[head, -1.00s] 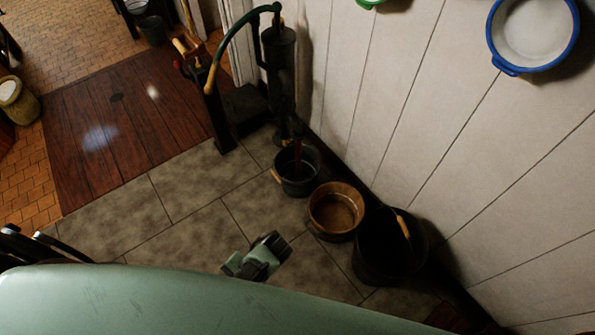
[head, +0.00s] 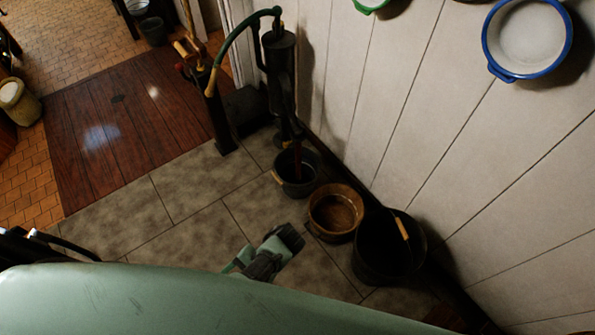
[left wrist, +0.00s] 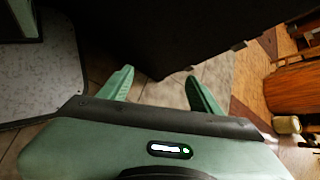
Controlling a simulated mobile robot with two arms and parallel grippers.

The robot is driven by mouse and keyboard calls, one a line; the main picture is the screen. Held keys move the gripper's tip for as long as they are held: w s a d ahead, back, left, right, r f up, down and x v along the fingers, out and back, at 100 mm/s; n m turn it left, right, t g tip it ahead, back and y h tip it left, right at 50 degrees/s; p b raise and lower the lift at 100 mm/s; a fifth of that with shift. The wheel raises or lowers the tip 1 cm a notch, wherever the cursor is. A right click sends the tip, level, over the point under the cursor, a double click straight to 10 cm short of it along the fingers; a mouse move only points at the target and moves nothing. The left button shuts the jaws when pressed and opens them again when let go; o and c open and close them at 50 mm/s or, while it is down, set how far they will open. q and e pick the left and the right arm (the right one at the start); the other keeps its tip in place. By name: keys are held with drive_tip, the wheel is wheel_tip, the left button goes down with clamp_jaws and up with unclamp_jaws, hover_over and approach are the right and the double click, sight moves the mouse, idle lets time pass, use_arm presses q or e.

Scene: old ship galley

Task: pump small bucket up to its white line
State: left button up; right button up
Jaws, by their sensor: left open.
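The hand pump (head: 281,75) stands against the white plank wall, with its green curved handle (head: 232,42) reaching out to the left and down to a tan grip. The small dark bucket (head: 283,186) stands on the tiles below the pump, a tan grip on its left side. A dark reddish upright strip shows over its mouth. I cannot make out its white line or water level. My right gripper (head: 290,240) is low in the head view, apart from the buckets; its jaws are unclear. My left gripper (left wrist: 160,88) is open and empty in the left wrist view.
A wooden tub (head: 335,212) and a large black bucket (head: 385,250) stand in a row right of the small bucket, along the wall. A dark post (head: 217,125) stands left of the pump. The grey tiles (head: 190,190) in front are clear. A blue-rimmed basin (head: 527,40) hangs on the wall.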

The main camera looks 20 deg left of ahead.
use_arm(q)
drive_tip(key=p+v, duration=0.2)
drive_tip(key=v, duration=0.4)
drive_tip(key=shift+r, duration=0.15)
idle(0.3)
drive_tip(key=s+a+f+t+h+b, duration=0.1)
drive_tip(key=s+f+t+h+b, duration=0.1)
drive_tip(key=s+f, duration=0.3)
drive_tip(key=s+a+f+t+h+b, duration=0.1)
drive_tip(key=s+f+t+h+b, duration=0.2)
drive_tip(key=f, duration=1.1)
drive_tip(key=s+a+f+t+h+b, duration=0.1)
drive_tip(key=s+f+t+h+b, duration=0.1)
drive_tip(key=s+f, duration=0.7)
drive_tip(key=shift+s+a+f+n, duration=0.2)
drive_tip(key=shift+a+f+n, duration=0.1)
drive_tip(key=shift+f, duration=0.4)
drive_tip(key=shift+d, duration=0.1)
